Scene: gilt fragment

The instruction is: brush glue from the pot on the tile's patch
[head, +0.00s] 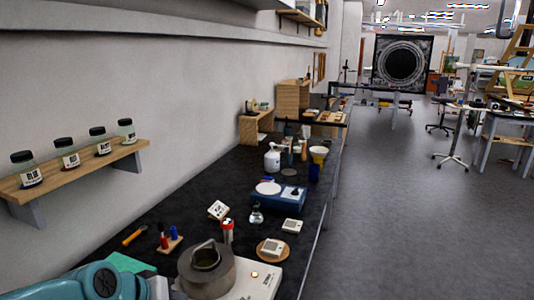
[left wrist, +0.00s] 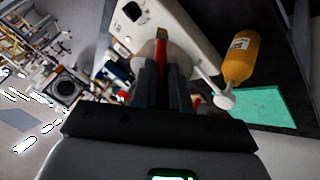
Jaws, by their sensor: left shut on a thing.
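My left gripper (left wrist: 162,85) is shut on a slim red-handled brush (left wrist: 161,60) with a tan tip, held between the dark fingers in the left wrist view. In the head view only my teal left arm shows at the bottom left; its gripper is out of frame. A grey-brown open pot (head: 205,270) stands at the bottom centre on a white device. Right of it, a small pale square piece (head: 271,246) lies on a round wooden board (head: 262,254). It may be the tile; I cannot make out a patch. My right gripper is not in view.
A pale card (head: 218,209), a red-capped container (head: 227,231) and a small rack (head: 170,244) stand on the dark bench. In the left wrist view, a yellow bottle (left wrist: 241,58) lies near a green mat (left wrist: 250,107). A shelf (head: 75,180) with jars is on the wall.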

